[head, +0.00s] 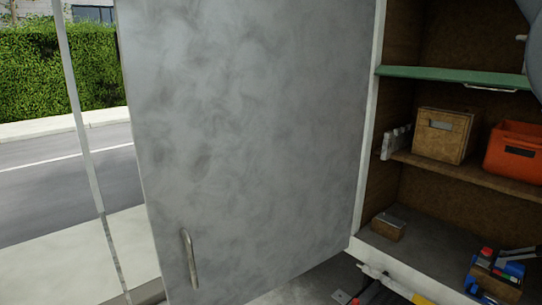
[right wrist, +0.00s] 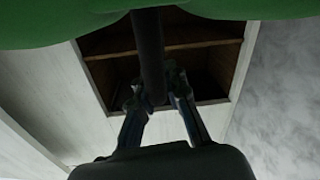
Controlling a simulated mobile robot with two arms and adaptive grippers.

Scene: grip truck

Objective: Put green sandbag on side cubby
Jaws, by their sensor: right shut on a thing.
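The green sandbag (right wrist: 250,8) spans the top edge of the right wrist view, and most of it is out of frame. A dark strap (right wrist: 148,40) runs down from it. My right gripper (right wrist: 155,92) is shut on this strap, with the bag at the far side of the fingers. A wooden cubby (right wrist: 110,72) with a shelf shows behind the gripper, partly hidden by strap and fingers. In the head view, an open wooden shelf unit (head: 430,180) stands at the right. Neither the sandbag nor my grippers can be made out there.
A large grey door panel (head: 240,140) with a handle (head: 189,258) fills the middle. A green shelf board (head: 450,76), a wooden box (head: 445,135) and an orange crate (head: 515,150) are in the unit. Tools (head: 495,272) lie low at right. Part of the bottom shelf is bare.

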